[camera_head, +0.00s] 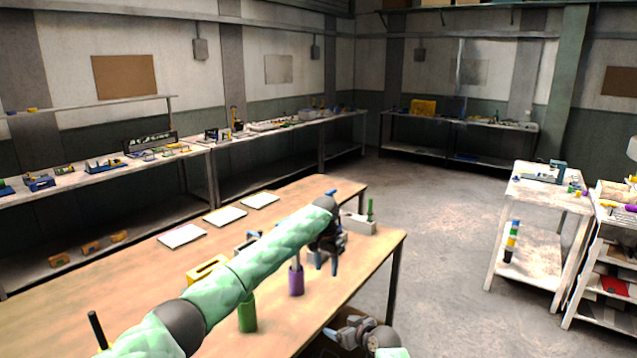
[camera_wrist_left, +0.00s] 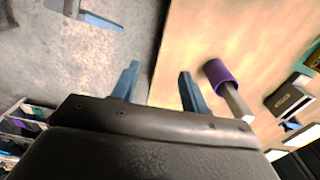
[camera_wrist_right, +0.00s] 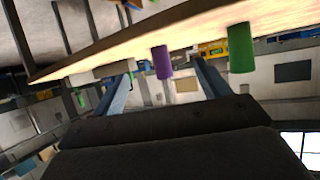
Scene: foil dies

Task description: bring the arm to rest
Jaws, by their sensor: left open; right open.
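My left arm reaches across the wooden table (camera_head: 140,262) in the head view. My left gripper (camera_head: 327,262) points down near the table's right edge, beside a purple cylinder (camera_head: 296,282). In the left wrist view its blue fingers (camera_wrist_left: 158,82) are apart with nothing between them. The purple cylinder (camera_wrist_left: 217,74) with a grey bar lies to their right, apart from them. My right gripper (camera_head: 342,332) is low, beside the table's near right edge. In the right wrist view its fingers (camera_wrist_right: 160,82) are apart and empty, below the tabletop edge.
A green cylinder (camera_head: 247,314) stands under my left forearm. A yellow block (camera_head: 207,269), several white sheets (camera_head: 225,215) and a pale block with a green peg (camera_head: 358,223) are on the table. Free floor (camera_head: 430,270) lies to the right, before a white cart (camera_head: 535,245).

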